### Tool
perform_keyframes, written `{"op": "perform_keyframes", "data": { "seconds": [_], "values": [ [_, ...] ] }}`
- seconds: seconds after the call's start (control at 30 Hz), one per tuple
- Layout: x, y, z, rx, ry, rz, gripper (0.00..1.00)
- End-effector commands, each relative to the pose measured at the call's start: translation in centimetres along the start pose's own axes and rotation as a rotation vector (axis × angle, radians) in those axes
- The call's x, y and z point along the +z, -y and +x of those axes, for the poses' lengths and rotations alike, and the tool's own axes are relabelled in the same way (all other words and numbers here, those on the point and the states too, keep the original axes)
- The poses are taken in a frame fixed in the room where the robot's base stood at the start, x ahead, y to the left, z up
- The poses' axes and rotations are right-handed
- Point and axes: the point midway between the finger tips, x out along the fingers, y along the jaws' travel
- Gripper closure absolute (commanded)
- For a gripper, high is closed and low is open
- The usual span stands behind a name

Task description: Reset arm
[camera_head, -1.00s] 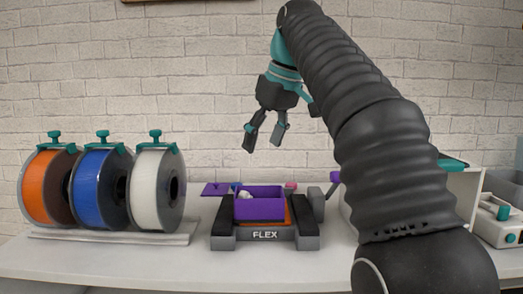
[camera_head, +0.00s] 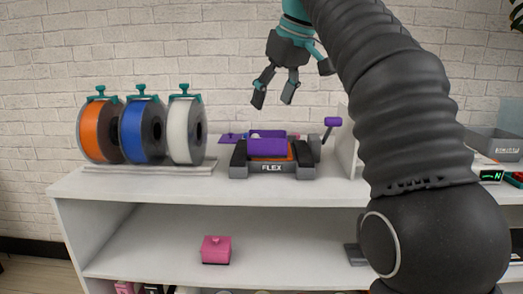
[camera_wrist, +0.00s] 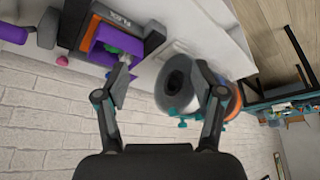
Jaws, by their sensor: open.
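My gripper (camera_head: 274,92) hangs in the air above the back of the white shelf unit, with its two fingers apart and nothing between them. It also shows in the wrist view (camera_wrist: 160,95) with fingers spread and empty. Below it, a purple open box (camera_head: 267,147) sits on the dark FLEX device (camera_head: 272,168), and something pale lies inside the box. My dark ribbed arm covers the right part of the shelf.
Orange (camera_head: 98,132), blue (camera_head: 142,131) and white (camera_head: 186,131) spools stand in a rack at left. A pink lidded box (camera_head: 216,249) sits on the lower shelf. A grey bin (camera_head: 494,143) stands at right. The countertop between spools and device is narrow.

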Motion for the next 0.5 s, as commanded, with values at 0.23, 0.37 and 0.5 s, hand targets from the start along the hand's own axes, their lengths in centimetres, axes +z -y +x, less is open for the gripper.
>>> {"op": "perform_keyframes", "data": {
  "seconds": [0.23,0.37,0.5],
  "values": [
    [-1.2,-1.8,3.3,0.030,-0.026,0.099,0.31],
    [-1.0,-2.5,5.5,0.037,-0.019,0.146,0.31],
    [-0.3,-3.0,7.6,0.049,-0.013,0.197,0.31]
  ]
}}
